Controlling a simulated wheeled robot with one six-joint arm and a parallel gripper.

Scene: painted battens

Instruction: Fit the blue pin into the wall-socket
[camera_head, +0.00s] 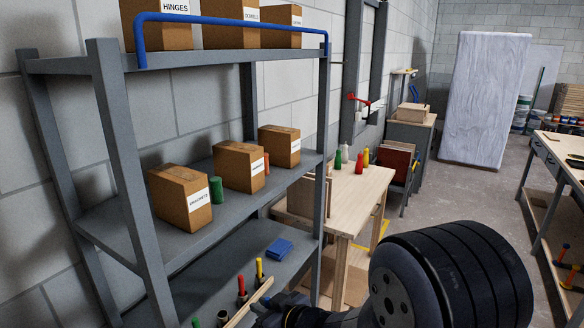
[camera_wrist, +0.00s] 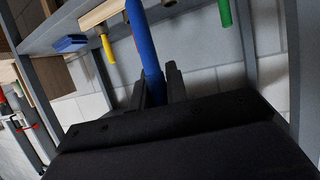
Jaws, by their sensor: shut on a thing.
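The blue pin (camera_wrist: 145,48) stands between the two dark fingers of my gripper (camera_wrist: 156,78) in the wrist view, which are shut on it. Its far end runs out past the top edge of that view, so its tip is hidden. In the head view my gripper (camera_head: 268,315) is low in the picture, beside a pale wooden batten (camera_head: 249,303) on the lower shelf; the blue pin cannot be made out there. The batten (camera_wrist: 102,13) also shows in the wrist view, behind the pin. I cannot pick out the wall-socket in either view.
A blue block (camera_head: 279,248) lies on the lower shelf. A wooden table (camera_head: 352,195) stands to the right.

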